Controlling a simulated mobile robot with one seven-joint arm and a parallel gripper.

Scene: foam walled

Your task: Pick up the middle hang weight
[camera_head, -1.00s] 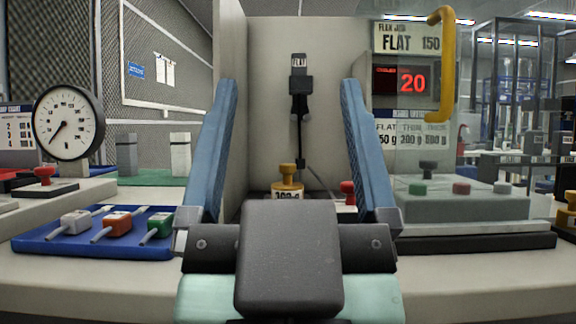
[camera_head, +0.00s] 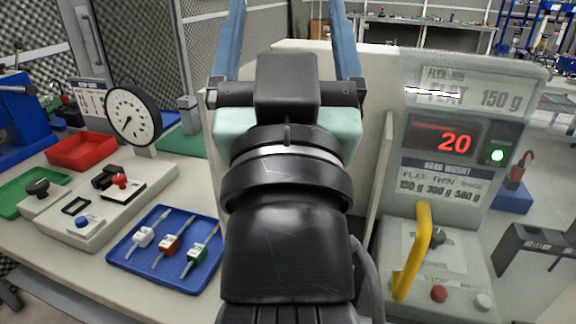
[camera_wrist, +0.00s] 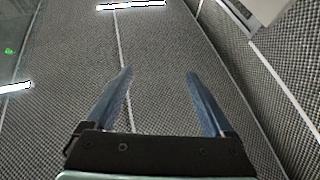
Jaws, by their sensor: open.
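No hang weight can be made out in the current views; my arm covers the area in front of the pale upright panel (camera_head: 385,75). The hang weight label (camera_head: 447,175) on the tester lists 150 g, 300 g and 500 g. My gripper (camera_wrist: 159,72) is open and empty, its two blue fingers apart. In the head view its fingers run up past the top edge, in front of and above the panel.
A blue tray (camera_head: 125,262) with white, brown and green handled pieces lies left of my arm. A dial gauge (camera_head: 133,118) stands behind it. At right, a yellow handle (camera_head: 411,252) rises before the tester, whose red display (camera_head: 445,140) reads 20.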

